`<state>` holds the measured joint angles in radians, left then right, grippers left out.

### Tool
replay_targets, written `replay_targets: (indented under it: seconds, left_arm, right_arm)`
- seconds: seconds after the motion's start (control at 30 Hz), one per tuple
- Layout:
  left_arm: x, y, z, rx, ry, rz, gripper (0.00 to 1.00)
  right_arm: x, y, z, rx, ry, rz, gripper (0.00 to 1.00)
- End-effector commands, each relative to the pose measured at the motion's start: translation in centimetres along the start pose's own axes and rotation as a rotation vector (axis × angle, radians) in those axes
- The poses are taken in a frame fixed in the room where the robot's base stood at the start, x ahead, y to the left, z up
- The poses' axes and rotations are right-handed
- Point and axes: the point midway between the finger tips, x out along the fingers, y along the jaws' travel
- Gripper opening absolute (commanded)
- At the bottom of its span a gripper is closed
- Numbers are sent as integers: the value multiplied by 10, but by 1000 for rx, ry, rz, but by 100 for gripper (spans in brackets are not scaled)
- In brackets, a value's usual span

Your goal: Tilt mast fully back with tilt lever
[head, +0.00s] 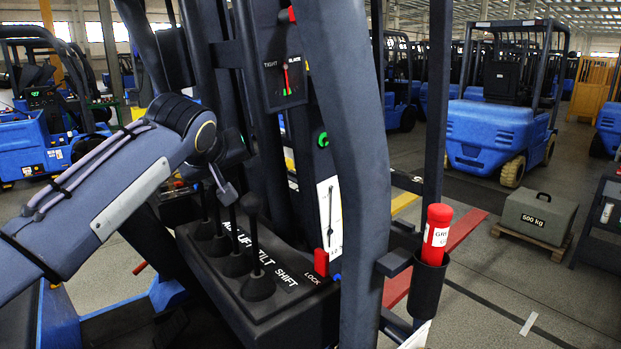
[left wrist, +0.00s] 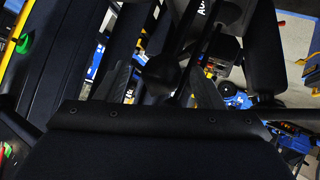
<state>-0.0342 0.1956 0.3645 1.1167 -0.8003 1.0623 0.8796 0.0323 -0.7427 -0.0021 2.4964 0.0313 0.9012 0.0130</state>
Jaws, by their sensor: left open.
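The lever console (head: 290,310) stands at lower middle in the head view, with several black levers in a row and the labels AUX, LIFT, TILT, SHIFT beside them. By label order, the tilt lever's boot (head: 237,264) is second from the front; its upper part is hard to make out near my gripper. The front shift lever (head: 252,204) stands upright. My left gripper (head: 224,185) is above the row. In the left wrist view its fingers (left wrist: 162,68) are open, with a dark round knob (left wrist: 158,74) between them; contact cannot be told. My right gripper is out of view.
A TIGHT/SLACK gauge (head: 286,80) is above the console. A red LOCK switch (head: 321,262) sits at its right end. A red cylinder (head: 437,228) stands in a holder. A 500 kg weight (head: 538,219) rests on a pallet. Blue forklifts (head: 500,125) stand behind.

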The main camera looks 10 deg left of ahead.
Motion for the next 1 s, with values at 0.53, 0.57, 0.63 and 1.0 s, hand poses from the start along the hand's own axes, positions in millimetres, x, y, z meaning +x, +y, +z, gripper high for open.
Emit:
replay_targets:
  seconds: [0.53,0.57,0.63,1.0]
  left_arm:
    - [-70,1,-2,0,2,1,62]
    - [-74,1,-2,0,2,1,62]
    - [-84,1,-2,0,2,1,62]
    - [-100,0,0,0,0,0,62]
  right_arm:
    - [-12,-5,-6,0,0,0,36]
    - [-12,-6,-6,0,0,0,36]
    - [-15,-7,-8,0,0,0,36]
    - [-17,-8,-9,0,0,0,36]
